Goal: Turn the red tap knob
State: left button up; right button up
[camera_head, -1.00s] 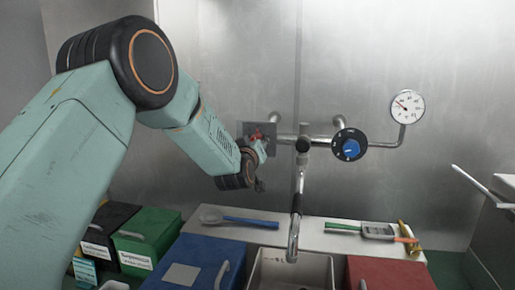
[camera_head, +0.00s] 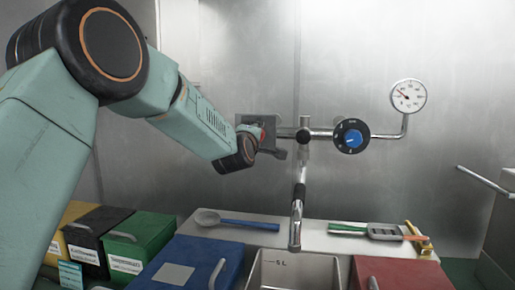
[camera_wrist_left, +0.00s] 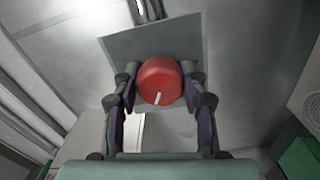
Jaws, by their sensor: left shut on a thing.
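The red tap knob (camera_wrist_left: 160,80) is in the middle of the left wrist view, round, with a white mark low on its face, in front of a square grey plate (camera_wrist_left: 203,38). My left gripper (camera_wrist_left: 160,90) has one finger on each side of the knob and is shut on it. In the head view my left gripper (camera_head: 262,140) reaches the wall plate (camera_head: 270,123) at the left end of the tap pipe. There the knob is mostly hidden behind the gripper. My right gripper does not show.
A blue-centred dial (camera_head: 351,136) and a round gauge (camera_head: 408,96) sit on the pipe to the right. The spout (camera_head: 297,205) hangs over a sink (camera_head: 290,268). Blue (camera_head: 180,262), red (camera_head: 400,275) and green (camera_head: 140,235) boxes stand below. A blue-handled ladle (camera_head: 235,220) lies on the ledge.

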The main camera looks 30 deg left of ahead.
pick_arm(q)
jog(key=n+b, duration=0.8)
jog(key=b, duration=0.1)
jog(key=f+n+b, duration=0.1)
jog(key=n+b, duration=0.4)
jog(key=shift+f, duration=0.1)
jog(key=shift+n+b, duration=1)
jog(key=shift+n, duration=0.1)
jog(key=shift+n+b, duration=0.7)
jog(key=shift+n, duration=0.3)
jog(key=o, duration=1)
jog(key=shift+s+r, duration=0.15)
jog(key=shift+r, duration=0.15)
jog(key=shift+o, duration=0.8)
jog(key=shift+r, duration=0.15)
